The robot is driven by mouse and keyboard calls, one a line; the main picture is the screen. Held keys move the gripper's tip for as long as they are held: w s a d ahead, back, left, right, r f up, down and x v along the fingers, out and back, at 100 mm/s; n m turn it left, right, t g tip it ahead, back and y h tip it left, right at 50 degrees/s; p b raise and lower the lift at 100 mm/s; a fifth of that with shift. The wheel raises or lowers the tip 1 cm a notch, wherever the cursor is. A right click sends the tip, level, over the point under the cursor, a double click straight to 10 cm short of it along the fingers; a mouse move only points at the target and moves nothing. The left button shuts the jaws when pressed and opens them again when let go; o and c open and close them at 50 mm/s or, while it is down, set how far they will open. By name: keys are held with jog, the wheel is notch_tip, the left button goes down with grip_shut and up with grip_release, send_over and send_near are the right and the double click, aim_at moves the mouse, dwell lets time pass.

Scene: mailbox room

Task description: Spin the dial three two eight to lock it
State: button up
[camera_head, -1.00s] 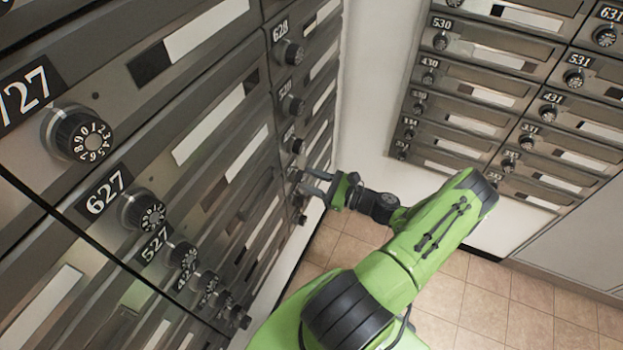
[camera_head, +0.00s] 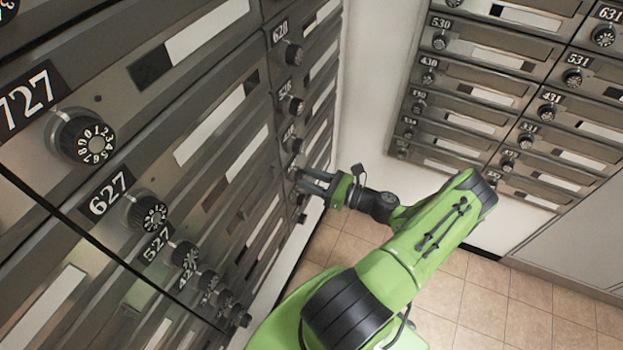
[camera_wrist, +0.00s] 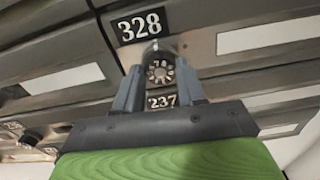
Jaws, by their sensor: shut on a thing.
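The 328 dial (camera_wrist: 159,70) is a round dark knob with white numerals, set just below the 328 label plate (camera_wrist: 140,26) in the wrist view. My gripper (camera_wrist: 160,84) has its two fingers on the left and right sides of this dial and is shut on it. In the head view my gripper (camera_head: 306,180) reaches the left mailbox wall low in the column under 628. The dial is hidden there by the fingers, and the exact digit at its mark is too small to read.
Nearby dials include the 627 dial (camera_head: 149,214), the 727 dial (camera_head: 84,137) and the 628 dial (camera_head: 292,54). Another mailbox bank (camera_head: 490,85) stands across the corner. Tiled floor (camera_head: 500,300) lies open below.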

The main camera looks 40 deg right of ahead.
jog(key=o, duration=1.1)
jog(key=shift+c, duration=0.2)
jog(key=v, duration=1.5)
jog(key=shift+s, duration=0.4)
jog(key=shift+d, duration=0.1)
